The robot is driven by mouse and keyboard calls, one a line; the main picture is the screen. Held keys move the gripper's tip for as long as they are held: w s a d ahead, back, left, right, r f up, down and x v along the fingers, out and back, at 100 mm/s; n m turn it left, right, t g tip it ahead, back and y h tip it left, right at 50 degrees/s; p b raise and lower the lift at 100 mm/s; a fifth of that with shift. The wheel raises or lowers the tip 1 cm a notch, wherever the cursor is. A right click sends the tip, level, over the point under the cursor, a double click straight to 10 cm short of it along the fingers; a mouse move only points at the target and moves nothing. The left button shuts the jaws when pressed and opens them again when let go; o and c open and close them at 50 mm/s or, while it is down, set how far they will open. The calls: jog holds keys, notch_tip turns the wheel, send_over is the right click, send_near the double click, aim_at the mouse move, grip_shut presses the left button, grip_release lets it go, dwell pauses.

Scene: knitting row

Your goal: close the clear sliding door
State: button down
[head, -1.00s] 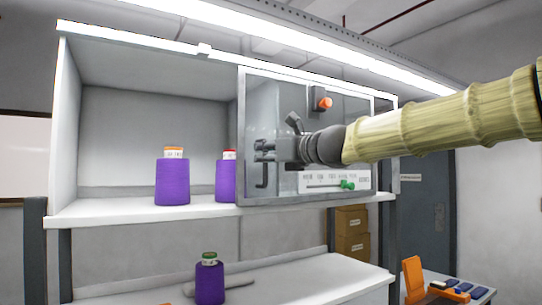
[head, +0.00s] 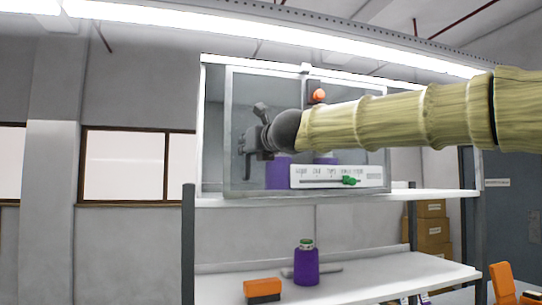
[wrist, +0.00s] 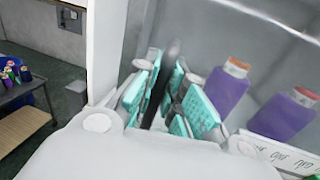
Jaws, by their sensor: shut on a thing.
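The clear sliding door (head: 355,135), a framed see-through panel, stands at the front of the upper shelf box in the head view. It covers most of the opening, with a narrow strip of the box (head: 212,125) uncovered at its left. My gripper (head: 250,146) is at the door's left part. In the wrist view its teal pads (wrist: 168,95) are closed around a dark upright handle (wrist: 165,75). The handle is mostly hidden by my gripper in the head view.
Purple thread spools (head: 279,172) stand behind the door. Below, a lower shelf (head: 365,281) holds another purple spool (head: 305,266) and an orange-topped block (head: 262,290).

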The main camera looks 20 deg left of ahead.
jog(key=s+a+b, duration=0.1)
jog(key=s+a, duration=0.3)
jog(key=a, duration=0.1)
jog(key=shift+s+r, duration=0.25)
jog(key=shift+s, duration=0.1)
jog(key=shift+a, duration=0.1)
jog(key=c, duration=1.7)
grip_release()
jog(key=shift+c, duration=0.2)
jog(key=shift+o, duration=1.3)
jog(key=shift+s+a+r, duration=0.1)
jog(key=shift+s+a, duration=0.05)
jog(key=shift+d, duration=0.2)
jog(key=v, duration=1.1)
jog(key=shift+s+d, duration=0.25)
